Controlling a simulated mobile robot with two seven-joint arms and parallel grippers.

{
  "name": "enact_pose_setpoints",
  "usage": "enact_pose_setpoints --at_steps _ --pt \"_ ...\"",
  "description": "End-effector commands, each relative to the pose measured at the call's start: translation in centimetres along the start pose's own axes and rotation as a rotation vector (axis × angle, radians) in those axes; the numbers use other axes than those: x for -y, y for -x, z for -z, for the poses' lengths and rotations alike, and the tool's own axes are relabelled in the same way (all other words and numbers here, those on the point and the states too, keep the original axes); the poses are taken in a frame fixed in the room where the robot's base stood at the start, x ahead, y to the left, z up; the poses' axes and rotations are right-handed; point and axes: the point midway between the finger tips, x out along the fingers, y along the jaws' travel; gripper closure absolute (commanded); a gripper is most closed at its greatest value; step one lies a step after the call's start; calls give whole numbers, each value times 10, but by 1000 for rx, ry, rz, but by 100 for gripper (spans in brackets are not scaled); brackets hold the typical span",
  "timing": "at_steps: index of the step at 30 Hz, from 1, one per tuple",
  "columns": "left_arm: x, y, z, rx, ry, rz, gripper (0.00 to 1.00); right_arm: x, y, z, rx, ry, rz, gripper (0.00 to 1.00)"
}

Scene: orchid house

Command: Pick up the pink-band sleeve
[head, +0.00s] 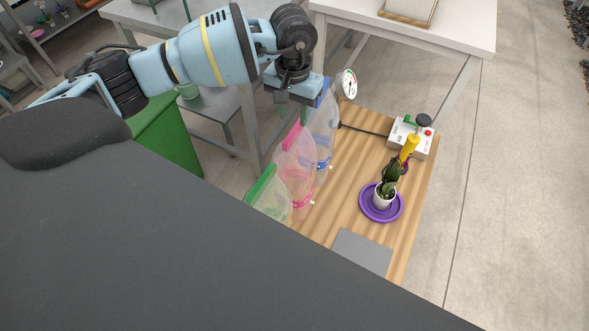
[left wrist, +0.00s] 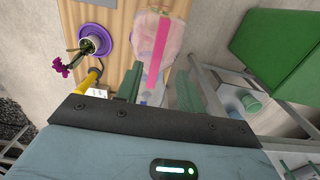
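The pink-band sleeve (head: 298,165), clear with a pink strip on top, stands at the left edge of the wooden board (head: 349,192), between the green-band sleeve (head: 264,193) and the blue-band sleeve (head: 325,118). My left gripper (head: 297,88) is above the row, by the blue-band sleeve's top; its fingers hardly show in the head view. In the left wrist view its two green fingers (left wrist: 163,88) are apart. The pink band (left wrist: 160,42) shows beyond them, with a bit of blue between them. I see no hold on the pink-band sleeve. My right gripper is out of view.
On the board are a potted plant (head: 387,185) on a purple saucer (head: 365,207), a yellow-topped item (head: 411,145), a white control box (head: 424,142), a dial (head: 347,84) and a grey plate (head: 362,254). A white table (head: 455,22) is behind; a green bin (head: 168,135) stands left.

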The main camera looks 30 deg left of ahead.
Motion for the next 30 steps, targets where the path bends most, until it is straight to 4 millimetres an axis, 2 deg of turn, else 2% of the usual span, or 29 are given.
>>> enact_pose_setpoints --at_steps 5,10,30 --pt "-7 -22 -5 -1 -1 -1 62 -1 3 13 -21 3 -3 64" --pt "-6 -41 -4 0 1 -1 62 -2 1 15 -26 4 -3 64" --pt "-6 -47 -4 0 0 -1 62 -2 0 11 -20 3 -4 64"
